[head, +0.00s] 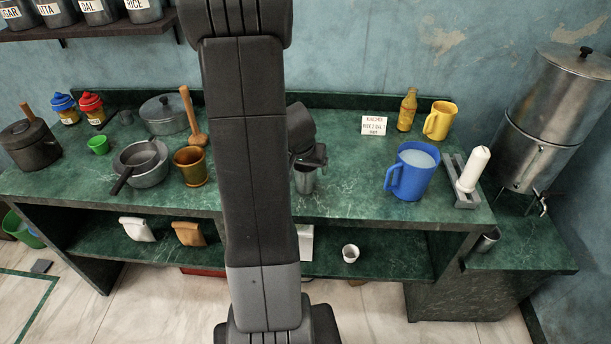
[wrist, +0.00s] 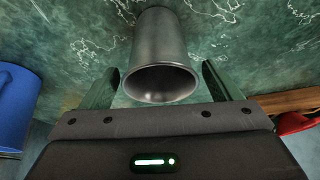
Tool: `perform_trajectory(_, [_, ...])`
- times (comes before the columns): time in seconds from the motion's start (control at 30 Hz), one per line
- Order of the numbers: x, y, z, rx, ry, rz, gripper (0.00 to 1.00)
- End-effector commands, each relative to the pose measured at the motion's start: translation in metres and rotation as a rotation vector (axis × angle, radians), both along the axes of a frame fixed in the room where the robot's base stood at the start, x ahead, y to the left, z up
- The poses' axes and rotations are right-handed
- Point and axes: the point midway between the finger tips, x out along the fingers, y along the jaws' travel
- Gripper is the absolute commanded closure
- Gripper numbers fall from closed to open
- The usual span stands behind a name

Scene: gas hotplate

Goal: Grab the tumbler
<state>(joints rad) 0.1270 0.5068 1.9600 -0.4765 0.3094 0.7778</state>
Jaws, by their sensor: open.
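A plain steel tumbler (head: 305,182) stands upright on the green marble counter, partly hidden behind my arm and gripper in the head view. In the wrist view the tumbler (wrist: 160,55) is large, its open mouth facing the camera. My gripper (head: 310,158) is over the counter right at the tumbler. In the wrist view my gripper (wrist: 162,82) is open, one finger on each side of the tumbler. A gap shows on both sides, so neither finger visibly touches it.
A blue mug (head: 411,171) stands to the right, also at the wrist view's left edge (wrist: 14,95). A brown-gold cup (head: 190,166) and a pan (head: 142,162) stand left. A small sign (head: 374,125) is behind. Bare counter (head: 345,185) lies between tumbler and mug.

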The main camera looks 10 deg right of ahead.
Motion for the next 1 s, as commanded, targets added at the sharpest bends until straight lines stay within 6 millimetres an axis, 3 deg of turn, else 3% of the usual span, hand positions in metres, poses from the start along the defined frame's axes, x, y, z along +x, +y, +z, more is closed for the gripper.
perform_trajectory(0.17, [0.0, 0.0, 0.0, 0.0, 0.0, 0.0, 0.16])
perform_trajectory(0.4, [0.0, 0.0, 0.001, 0.0, 0.0, 0.0, 0.63])
perform_trajectory(0.77, [0.0, 0.0, 0.004, -0.001, -0.002, 0.0, 0.64])
perform_trajectory(1.0, [0.002, 0.0, 0.046, -0.001, -0.008, -0.001, 0.64])
